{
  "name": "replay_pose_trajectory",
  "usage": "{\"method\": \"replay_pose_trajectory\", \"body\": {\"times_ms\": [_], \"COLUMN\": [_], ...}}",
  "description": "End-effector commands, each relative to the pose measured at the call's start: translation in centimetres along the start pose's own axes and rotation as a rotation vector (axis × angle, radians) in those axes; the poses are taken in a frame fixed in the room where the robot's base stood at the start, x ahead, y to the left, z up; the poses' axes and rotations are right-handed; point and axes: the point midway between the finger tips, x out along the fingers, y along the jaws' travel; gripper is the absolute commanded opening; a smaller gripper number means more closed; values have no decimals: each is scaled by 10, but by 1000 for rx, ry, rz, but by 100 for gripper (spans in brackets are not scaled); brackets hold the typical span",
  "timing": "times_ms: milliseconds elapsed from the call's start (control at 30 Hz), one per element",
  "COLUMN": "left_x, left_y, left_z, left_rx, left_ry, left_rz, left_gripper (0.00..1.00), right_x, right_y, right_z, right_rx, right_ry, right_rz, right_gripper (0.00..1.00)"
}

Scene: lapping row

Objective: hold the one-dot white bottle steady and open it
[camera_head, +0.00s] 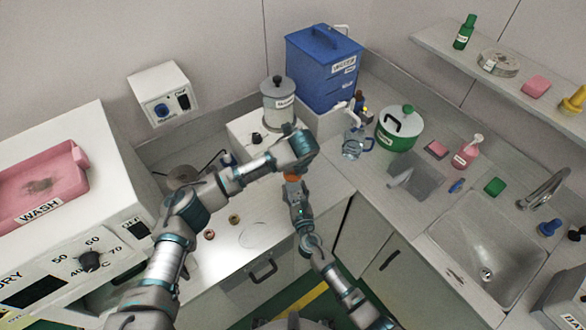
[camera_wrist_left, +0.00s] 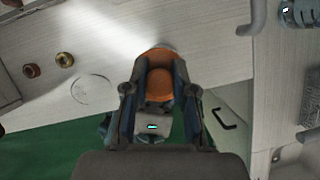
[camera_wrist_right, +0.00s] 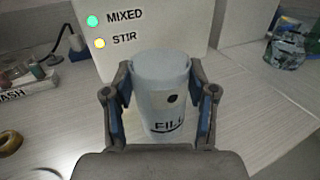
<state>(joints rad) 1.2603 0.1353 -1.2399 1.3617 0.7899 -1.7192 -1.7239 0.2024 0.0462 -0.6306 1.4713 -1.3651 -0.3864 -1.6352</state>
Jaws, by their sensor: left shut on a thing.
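The one-dot white bottle (camera_wrist_right: 162,95) stands upright between the fingers of my right gripper (camera_wrist_right: 161,85) in the right wrist view. It has one dark dot and a FILL mark, and its top looks uncapped. My left gripper (camera_wrist_left: 160,88) is shut on an orange cap (camera_wrist_left: 160,58) in the left wrist view. The cap also shows in the head view (camera_head: 292,178), just above my right gripper. My left arm hides the bottle in the head view.
A white box marked MIXED and STIR (camera_wrist_right: 150,28) stands close behind the bottle. Two small rings (camera_head: 221,227) lie on the counter to the left. A green-and-white pot (camera_head: 400,128), a glass jug (camera_head: 354,143) and a sink (camera_head: 487,250) are to the right.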

Motion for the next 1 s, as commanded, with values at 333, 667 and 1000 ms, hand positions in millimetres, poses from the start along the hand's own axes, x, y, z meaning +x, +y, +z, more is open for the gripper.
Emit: {"method": "replay_pose_trajectory", "body": {"times_ms": [333, 667, 1000], "left_x": [0, 0, 1], "left_y": [0, 0, 0], "left_z": [0, 0, 0], "left_rx": [0, 0, 0], "left_ry": [0, 0, 0], "left_rz": [0, 0, 0], "left_gripper": [0, 0, 0], "right_x": [0, -31, -101], "right_y": [0, 0, 0], "right_z": [0, -1, -2], "right_rx": [0, 1, 0], "right_ry": [0, 1, 3], "right_rz": [0, 1, 1], "right_gripper": [86, 86, 86]}}
